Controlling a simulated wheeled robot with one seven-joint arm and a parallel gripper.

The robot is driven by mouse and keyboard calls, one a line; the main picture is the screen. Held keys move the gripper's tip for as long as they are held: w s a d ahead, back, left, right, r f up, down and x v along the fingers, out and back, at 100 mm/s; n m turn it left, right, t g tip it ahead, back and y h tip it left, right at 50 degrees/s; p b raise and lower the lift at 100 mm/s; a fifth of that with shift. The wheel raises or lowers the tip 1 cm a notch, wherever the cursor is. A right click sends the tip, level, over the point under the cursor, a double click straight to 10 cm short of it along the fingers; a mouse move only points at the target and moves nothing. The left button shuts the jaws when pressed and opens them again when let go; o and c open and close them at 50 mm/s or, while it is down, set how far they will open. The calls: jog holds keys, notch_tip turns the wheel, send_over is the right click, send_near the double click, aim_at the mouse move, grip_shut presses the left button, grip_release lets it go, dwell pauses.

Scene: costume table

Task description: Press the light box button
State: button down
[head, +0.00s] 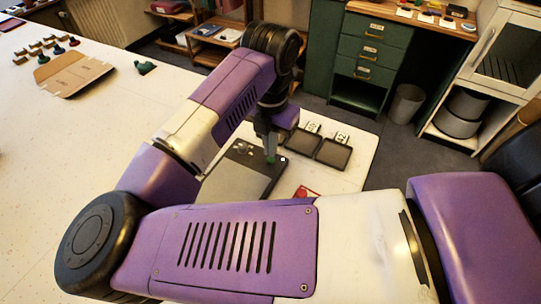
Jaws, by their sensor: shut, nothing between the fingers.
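The light box (228,182) is a flat, dark-edged box with a grey panel, lying on the white table just past my forearm. My arm hides its near left part. My gripper (270,153) is shut and empty, pointing down over the far right end of the box. A small green spot (270,160) shows right at the fingertips, and a small white dot (283,159) is just to their right. I cannot tell which of these is the button, nor whether the fingertips touch the box.
Two dark square trays (333,153) with white cards behind them stand to the right of the box. A red card (307,192) lies nearer. A green cabinet (368,52) and a bin (405,104) stand beyond the table.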

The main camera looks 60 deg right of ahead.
jog(key=shift+r+p, duration=0.75)
jog(key=shift+r, duration=1.6)
